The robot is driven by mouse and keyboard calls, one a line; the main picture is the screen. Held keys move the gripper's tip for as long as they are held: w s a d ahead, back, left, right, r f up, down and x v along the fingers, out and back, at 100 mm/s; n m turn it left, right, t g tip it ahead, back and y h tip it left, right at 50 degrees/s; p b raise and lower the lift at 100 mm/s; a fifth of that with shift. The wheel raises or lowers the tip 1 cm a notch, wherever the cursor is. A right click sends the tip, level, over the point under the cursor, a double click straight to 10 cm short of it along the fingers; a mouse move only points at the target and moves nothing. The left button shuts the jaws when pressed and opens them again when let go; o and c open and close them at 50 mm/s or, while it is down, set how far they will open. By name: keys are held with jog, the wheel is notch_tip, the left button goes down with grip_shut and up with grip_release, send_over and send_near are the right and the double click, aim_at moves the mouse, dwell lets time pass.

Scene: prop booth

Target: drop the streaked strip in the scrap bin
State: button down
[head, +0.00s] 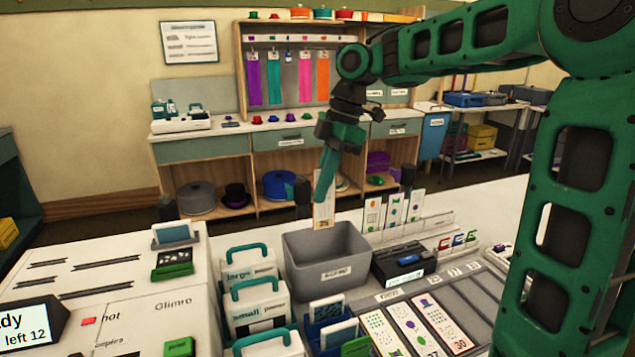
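The grey bin (327,275), open at the top with a small label on its front, stands on the white counter near the middle. I cannot read its label clearly. My gripper (325,192) points down above the bin's back rim. It appears shut on a pale strip (323,214) with a brownish lower end, which hangs upright below the fingers. The strip's lower end is close to the bin's back rim in the picture; I cannot tell whether it touches. Streaks on it are too small to make out.
White boxes with teal handles (255,308) stand left of the bin. A black box (403,262) stands to its right. Upright cards (393,213) stand behind on the right. A grey tray (440,315) with printed strips lies at the front right.

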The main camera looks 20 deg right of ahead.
aim_at(321, 218)
jog(key=shift+s+f, duration=0.1)
jog(key=shift+f, duration=3.75)
jog(key=c, duration=1.9)
grip_release()
jog(key=shift+c, duration=0.2)
jog(key=v, duration=1)
jog(key=shift+r, duration=0.2)
